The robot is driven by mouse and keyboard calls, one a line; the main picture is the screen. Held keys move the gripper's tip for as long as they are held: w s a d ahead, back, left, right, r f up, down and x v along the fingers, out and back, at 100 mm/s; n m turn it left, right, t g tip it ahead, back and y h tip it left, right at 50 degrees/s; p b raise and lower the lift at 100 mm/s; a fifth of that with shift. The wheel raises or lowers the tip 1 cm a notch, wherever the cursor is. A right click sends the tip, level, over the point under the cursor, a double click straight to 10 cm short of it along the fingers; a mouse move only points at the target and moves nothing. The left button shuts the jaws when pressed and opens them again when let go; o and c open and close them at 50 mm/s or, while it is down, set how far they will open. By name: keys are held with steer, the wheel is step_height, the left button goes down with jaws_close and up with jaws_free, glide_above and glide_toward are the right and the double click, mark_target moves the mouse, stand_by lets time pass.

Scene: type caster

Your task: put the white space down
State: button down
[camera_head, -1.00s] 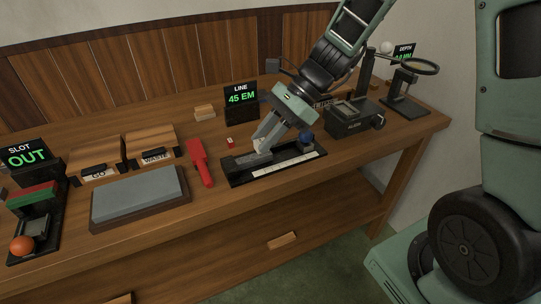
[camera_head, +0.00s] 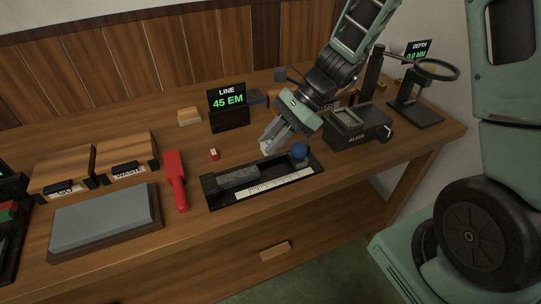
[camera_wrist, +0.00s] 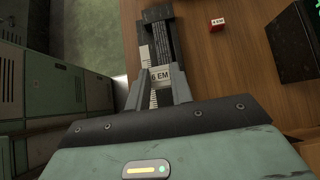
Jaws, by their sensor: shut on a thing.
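My gripper (camera_head: 265,148) is shut on a white space marked 6 EM, and this space (camera_wrist: 160,76) shows between the fingers in the wrist view. In the head view the fingers appear over the back edge of a long black composing stick (camera_head: 214,200). I cannot tell how high the space is above the stick. A grey line of type (camera_head: 238,177) lies in the stick's left part. A white scale runs along its front and a blue knob (camera_head: 299,150) stands at its right end. The stick also shows beyond the fingers in the wrist view (camera_wrist: 158,14).
A small red-and-white 4 EM block (camera_head: 214,155) lies on the table behind the stick. A black display (camera_head: 229,118) reads LINE 45 EM. A red tool (camera_head: 175,180) and a grey stone slab (camera_head: 105,220) lie left. The black ALIGN device (camera_head: 357,133) stands right.

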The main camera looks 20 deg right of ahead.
steer(key=shift+f, duration=2.35)
